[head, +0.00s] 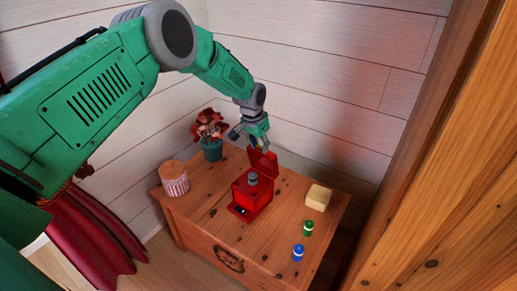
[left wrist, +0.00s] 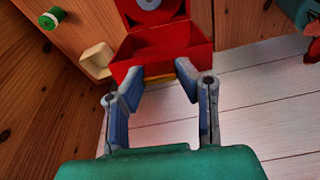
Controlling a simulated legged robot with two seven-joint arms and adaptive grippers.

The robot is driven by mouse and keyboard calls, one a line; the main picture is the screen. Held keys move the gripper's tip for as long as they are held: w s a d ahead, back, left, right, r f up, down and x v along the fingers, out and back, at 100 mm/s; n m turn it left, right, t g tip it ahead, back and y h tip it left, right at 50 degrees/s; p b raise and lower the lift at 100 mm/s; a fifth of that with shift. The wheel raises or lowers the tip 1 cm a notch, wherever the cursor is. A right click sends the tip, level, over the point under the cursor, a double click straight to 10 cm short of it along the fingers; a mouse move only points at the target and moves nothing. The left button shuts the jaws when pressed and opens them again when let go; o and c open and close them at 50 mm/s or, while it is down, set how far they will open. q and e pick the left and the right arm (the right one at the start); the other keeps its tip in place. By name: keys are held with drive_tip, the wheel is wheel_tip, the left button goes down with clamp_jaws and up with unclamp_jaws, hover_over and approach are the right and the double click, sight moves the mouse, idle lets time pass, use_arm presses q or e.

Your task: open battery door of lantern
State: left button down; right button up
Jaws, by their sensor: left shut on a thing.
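The red lantern (head: 250,200) stands on the wooden chest (head: 215,215), with a grey round part (head: 253,179) on top. A red flap, seemingly its battery door (head: 264,162), stands raised at its back. In the left wrist view the red door (left wrist: 165,48) shows as a shallow open box, with a thin yellow-orange strip along its near edge. My left gripper (head: 257,148) reaches down from above and behind. Its fingers (left wrist: 158,78) are shut on the door's edge. The exact contact is partly hidden. My right gripper is not in view.
A striped jar (head: 174,180) and a potted red plant (head: 212,150) stand at the left. A plank wall (head: 330,90) is close behind.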

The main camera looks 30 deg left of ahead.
use_arm(q)
drive_tip(key=shift+w+r, duration=0.1)
idle(0.8)
drive_tip(key=c, duration=1.2)
unclamp_jaws()
drive_tip(key=v, duration=1.1)
drive_tip(key=shift+r, duration=0.35)
